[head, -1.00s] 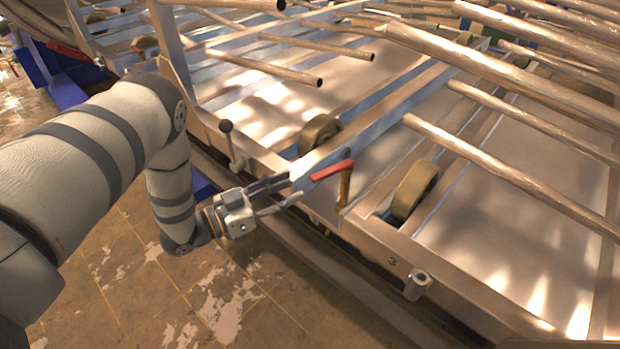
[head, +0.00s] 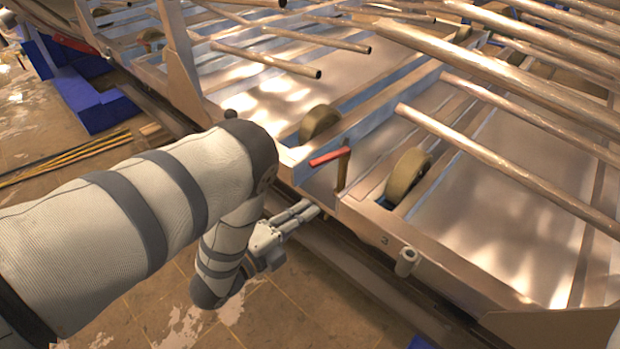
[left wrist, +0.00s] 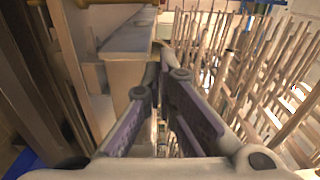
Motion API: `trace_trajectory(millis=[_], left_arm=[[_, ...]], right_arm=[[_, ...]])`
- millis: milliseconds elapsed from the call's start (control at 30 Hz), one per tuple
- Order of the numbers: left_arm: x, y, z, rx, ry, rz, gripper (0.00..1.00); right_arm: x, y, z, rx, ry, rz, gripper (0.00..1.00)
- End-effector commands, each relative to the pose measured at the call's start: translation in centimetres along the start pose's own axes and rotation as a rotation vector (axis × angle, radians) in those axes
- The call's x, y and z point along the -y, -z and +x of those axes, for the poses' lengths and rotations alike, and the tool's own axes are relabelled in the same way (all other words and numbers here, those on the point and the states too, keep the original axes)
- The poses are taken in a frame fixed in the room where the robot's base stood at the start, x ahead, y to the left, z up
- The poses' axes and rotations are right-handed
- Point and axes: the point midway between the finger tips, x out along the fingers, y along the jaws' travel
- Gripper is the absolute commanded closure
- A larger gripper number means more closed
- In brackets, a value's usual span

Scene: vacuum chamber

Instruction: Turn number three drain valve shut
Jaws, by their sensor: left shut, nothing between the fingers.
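The valve in the head view has a red lever handle (head: 329,157) on an upright brass stem (head: 343,171) at the front edge of the metal frame. The handle points left from the stem. A small "3" is marked on the frame's front face to the right, near a short pipe stub (head: 406,262). My left gripper (head: 314,212) is shut and empty, below the handle and apart from it, beside the frame's front edge. In the left wrist view its fingers (left wrist: 158,85) are together, and the red handle does not show. My right gripper is not in view.
Wheels (head: 408,174) and long metal tubes (head: 515,170) lie over the frame, to the right and behind the valve. Blue blocks (head: 95,103) and yellow-black bars (head: 75,157) are on the floor at left. The floor in front of the frame is open.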

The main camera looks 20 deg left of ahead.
Motion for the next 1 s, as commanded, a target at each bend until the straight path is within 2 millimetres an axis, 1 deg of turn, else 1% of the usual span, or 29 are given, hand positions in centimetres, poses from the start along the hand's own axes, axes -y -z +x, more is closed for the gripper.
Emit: trace_trajectory(millis=[67,167,533,600,733,833,1000], left_arm=[[0.0,0.2,0.5,0.002,0.002,0.029,1.00],[-0.1,0.1,2.0,0.002,0.003,0.028,1.00],[-0.3,0.1,10.1,0.002,0.000,0.023,1.00],[-0.2,-1.3,10.3,0.005,-0.001,0.026,1.00],[-0.1,-3.0,10.7,0.004,-0.001,0.024,1.00],[-0.1,-3.6,10.9,0.004,0.000,0.024,1.00],[0.0,-3.9,10.9,0.002,0.000,0.023,1.00]], right_arm=[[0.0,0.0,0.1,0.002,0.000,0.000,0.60],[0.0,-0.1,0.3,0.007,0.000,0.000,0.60],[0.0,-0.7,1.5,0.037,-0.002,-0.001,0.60],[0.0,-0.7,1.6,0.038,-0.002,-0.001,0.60],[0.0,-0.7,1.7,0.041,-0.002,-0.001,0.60],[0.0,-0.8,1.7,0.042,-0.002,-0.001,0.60],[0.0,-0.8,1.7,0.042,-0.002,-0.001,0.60]])
